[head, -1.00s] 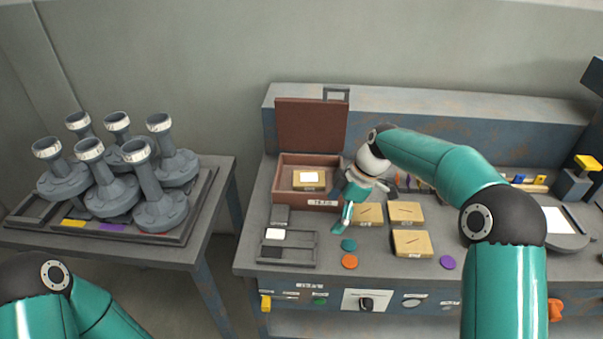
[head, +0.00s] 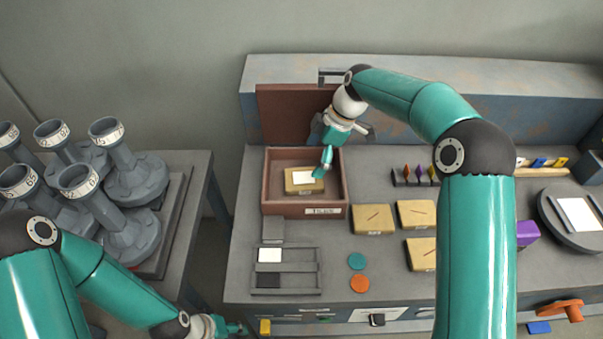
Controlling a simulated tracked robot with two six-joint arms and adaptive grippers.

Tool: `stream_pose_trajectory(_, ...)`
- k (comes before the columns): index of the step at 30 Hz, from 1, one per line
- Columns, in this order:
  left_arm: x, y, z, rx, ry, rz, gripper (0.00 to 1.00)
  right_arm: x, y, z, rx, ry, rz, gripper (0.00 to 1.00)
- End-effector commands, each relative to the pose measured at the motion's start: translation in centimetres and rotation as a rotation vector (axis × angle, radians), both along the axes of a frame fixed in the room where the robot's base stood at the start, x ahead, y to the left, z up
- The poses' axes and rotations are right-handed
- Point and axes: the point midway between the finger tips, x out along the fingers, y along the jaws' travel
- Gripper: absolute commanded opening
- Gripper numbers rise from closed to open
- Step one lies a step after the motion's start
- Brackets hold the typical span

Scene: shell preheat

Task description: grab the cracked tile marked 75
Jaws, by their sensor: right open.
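Several tan tiles are in view, and the small marks on their front edges are too small to read, so I cannot tell which one is 75. Three lie on the bench, each with a dark crack line: a left tile (head: 373,222), a right tile (head: 415,210) and a front tile (head: 420,255), partly hidden by my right arm. Another tile (head: 291,188) with a white patch on top lies in the open brown box (head: 308,211). My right gripper (head: 325,168) is open, over the box at that tile's right edge; contact is unclear. My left gripper (head: 236,329) shows small at the bottom edge.
The box's raised lid (head: 286,115) stands behind it. A small divided tray (head: 285,291) and teal (head: 356,261) and orange (head: 360,284) discs lie in front. Grey flanged parts (head: 130,180) crowd the left table. A round plate (head: 551,224) is at right.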

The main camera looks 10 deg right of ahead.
Motion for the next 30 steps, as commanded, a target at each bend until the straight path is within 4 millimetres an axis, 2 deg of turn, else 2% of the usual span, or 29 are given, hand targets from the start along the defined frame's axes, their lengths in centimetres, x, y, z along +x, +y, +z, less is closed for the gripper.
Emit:
stream_pose_trajectory(8, 0.0, 0.0, 0.6, 0.0, 0.0, 0.0, 0.5, 0.0, 1.0, -2.3, 0.001, 0.004, 0.003, 1.0)
stream_pose_trajectory(18, 0.0, 0.0, 1.9, 0.0, 0.0, 0.0, 0.5, -0.1, 2.1, -6.4, 0.0, 0.003, 0.002, 1.0)
stream_pose_trajectory(30, 0.0, 0.0, 1.8, 0.0, 0.0, 0.0, 0.5, 0.0, 2.1, -6.7, 0.0, 0.001, -0.001, 1.0)
